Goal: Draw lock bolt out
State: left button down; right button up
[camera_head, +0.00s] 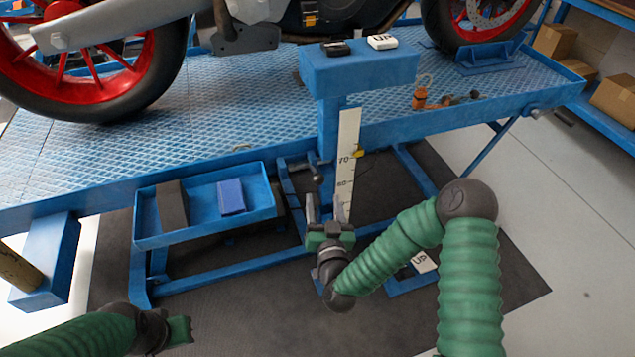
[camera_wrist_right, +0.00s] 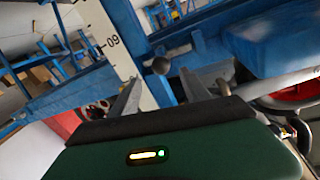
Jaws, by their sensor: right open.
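The lock bolt (camera_head: 308,167) looks like a dark grey pin with a round knob, set beside the blue lift post under the platform edge. In the right wrist view its dark ball knob (camera_wrist_right: 161,66) shows just beyond and between my fingertips. My right gripper (camera_head: 325,205) is open, fingers pointing up, just below the bolt; it also shows in the right wrist view (camera_wrist_right: 160,88) with nothing between its fingers. I cannot tell whether a finger touches the knob. My left gripper (camera_head: 180,330) is low at the lower left, far from the bolt; its fingers are not clear.
A white scale (camera_head: 347,165) with a yellow pointer (camera_head: 358,152) stands just right of the bolt. A blue tray (camera_head: 205,232) holding a dark block and a blue block is to the left. The blue platform (camera_head: 240,100) carries a motorcycle above. Blue frame bars surround the post.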

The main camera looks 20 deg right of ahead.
aim_at(319, 185)
jog(key=w, duration=0.2)
jog(key=w+b, duration=0.1)
jog(key=w, duration=0.2)
jog(key=w+d, duration=0.1)
jog(key=w, duration=0.1)
jog(key=shift+w+f, duration=0.15)
jog(key=shift+w, duration=0.25)
jog(key=shift+w+d, duration=0.2)
jog(key=shift+w, duration=0.35)
grip_shut()
